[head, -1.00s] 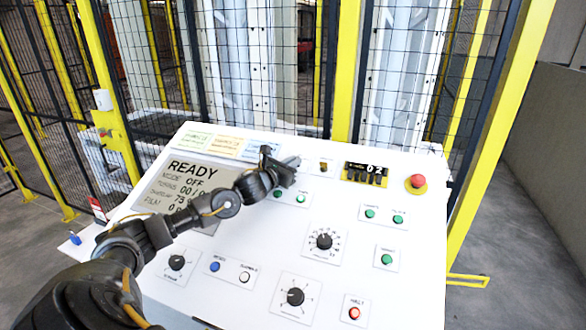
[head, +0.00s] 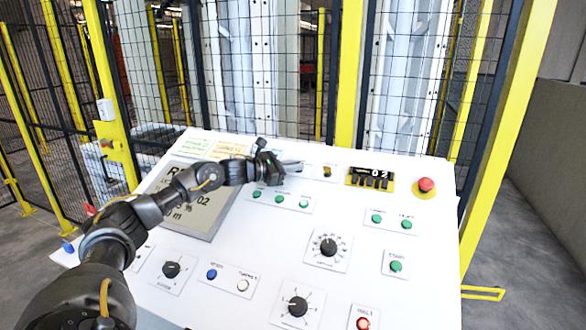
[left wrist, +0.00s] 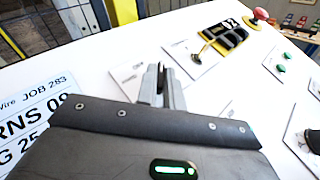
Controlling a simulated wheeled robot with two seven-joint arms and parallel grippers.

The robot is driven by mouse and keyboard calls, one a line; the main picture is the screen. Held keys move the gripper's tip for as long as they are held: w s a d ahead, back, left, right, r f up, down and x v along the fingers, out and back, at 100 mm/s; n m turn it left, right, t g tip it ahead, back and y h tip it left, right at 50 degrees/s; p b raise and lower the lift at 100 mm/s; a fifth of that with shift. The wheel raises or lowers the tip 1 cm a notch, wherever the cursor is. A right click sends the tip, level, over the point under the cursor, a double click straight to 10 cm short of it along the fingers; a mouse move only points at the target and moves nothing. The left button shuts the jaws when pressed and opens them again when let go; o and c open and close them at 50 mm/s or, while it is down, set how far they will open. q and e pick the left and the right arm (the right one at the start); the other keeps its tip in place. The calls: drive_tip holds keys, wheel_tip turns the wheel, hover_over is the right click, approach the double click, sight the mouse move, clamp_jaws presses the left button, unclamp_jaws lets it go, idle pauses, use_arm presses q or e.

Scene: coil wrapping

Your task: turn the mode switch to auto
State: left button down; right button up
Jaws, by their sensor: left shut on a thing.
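My left gripper (head: 294,166) is at the upper middle of the white sloping panel. Its two narrow fingers (left wrist: 161,86) point away from the wrist camera and are shut close together over a small plate. The mode switch itself is hidden; the jaws appear closed on its knob, and its setting cannot be read. My left arm covers much of the grey display (head: 205,218), including its mode line. My right gripper is not in view.
A brass-coloured lever switch (head: 327,173) and a black counter on a yellow plate (head: 370,178) sit right of the fingers. A red mushroom button (head: 426,185) is farther right. Several green buttons (head: 280,198) lie just below. A mesh fence (head: 290,60) stands behind.

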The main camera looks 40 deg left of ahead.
use_arm(q)
drive_tip(key=shift+f, duration=0.3)
drive_tip(key=c, duration=1.5)
unclamp_jaws()
drive_tip(key=shift+s+r, duration=0.1)
drive_tip(key=shift+w, duration=0.2)
drive_tip(key=shift+s+a+b, duration=0.3)
drive_tip(key=shift+s+b, duration=0.1)
drive_tip(key=shift+s, duration=0.05)
drive_tip(key=b+v, duration=0.1)
drive_tip(key=v, duration=0.1)
drive_tip(key=b+v, duration=0.2)
drive_tip(key=v, duration=0.1)
drive_tip(key=b+v, duration=0.2)
drive_tip(key=v, duration=0.1)
drive_tip(key=shift+s+a+f, duration=0.15)
drive_tip(key=shift+s+f, duration=0.05)
drive_tip(key=shift+s, duration=0.05)
drive_tip(key=shift+s+a+r+b, duration=0.1)
drive_tip(key=shift+s+r+b, duration=0.15)
drive_tip(key=shift+s+b, duration=0.3)
drive_tip(key=shift+r, duration=0.15)
